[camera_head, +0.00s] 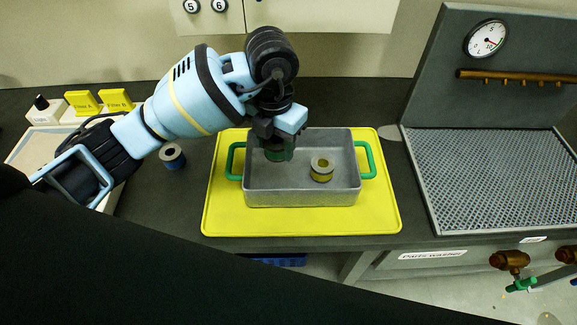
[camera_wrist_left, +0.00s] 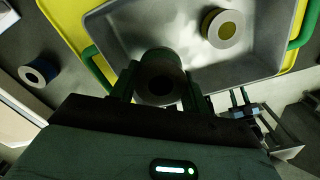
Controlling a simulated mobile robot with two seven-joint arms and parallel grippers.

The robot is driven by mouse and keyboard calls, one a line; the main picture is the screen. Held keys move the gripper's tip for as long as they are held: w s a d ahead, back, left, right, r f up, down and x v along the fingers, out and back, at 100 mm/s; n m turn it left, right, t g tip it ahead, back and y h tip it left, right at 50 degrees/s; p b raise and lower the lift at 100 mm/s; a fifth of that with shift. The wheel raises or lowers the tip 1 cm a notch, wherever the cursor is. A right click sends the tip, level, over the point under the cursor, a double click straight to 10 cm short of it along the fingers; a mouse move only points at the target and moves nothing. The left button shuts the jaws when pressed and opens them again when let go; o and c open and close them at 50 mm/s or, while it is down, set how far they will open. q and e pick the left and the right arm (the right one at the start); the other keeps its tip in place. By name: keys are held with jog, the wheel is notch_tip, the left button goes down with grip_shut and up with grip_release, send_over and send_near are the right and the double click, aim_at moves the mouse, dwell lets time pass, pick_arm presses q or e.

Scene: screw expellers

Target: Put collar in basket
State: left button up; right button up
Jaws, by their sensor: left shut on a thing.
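My left gripper (camera_head: 278,150) is over the left part of the grey basket (camera_head: 300,197), which has green handles. It is shut on a green collar (camera_head: 275,154), which also shows between the fingers in the left wrist view (camera_wrist_left: 160,80). I cannot tell whether the green collar touches the basket floor. A yellow-banded collar (camera_head: 322,170) stands in the right part of the basket, and it also shows in the left wrist view (camera_wrist_left: 222,27). A blue-banded collar (camera_head: 172,156) stands on the dark counter left of the basket. My right gripper is not in view.
The basket sits on a yellow tray (camera_head: 220,222). A parts washer with a mesh bed (camera_head: 490,175) and a gauge (camera_head: 486,39) stands at the right. Yellow labelled blocks (camera_head: 100,102) and a pale tray (camera_head: 40,150) are at the left. My dark body covers the lower left.

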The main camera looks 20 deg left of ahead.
aim_at(276, 140)
pick_arm(q)
jog(key=shift+f, duration=3.95)
jog(key=shift+f, duration=0.1)
jog(key=o, duration=1.1)
notch_tip(276, 140, up, 12)
jog(key=shift+r+p, duration=0.1)
jog(key=shift+p, duration=0.2)
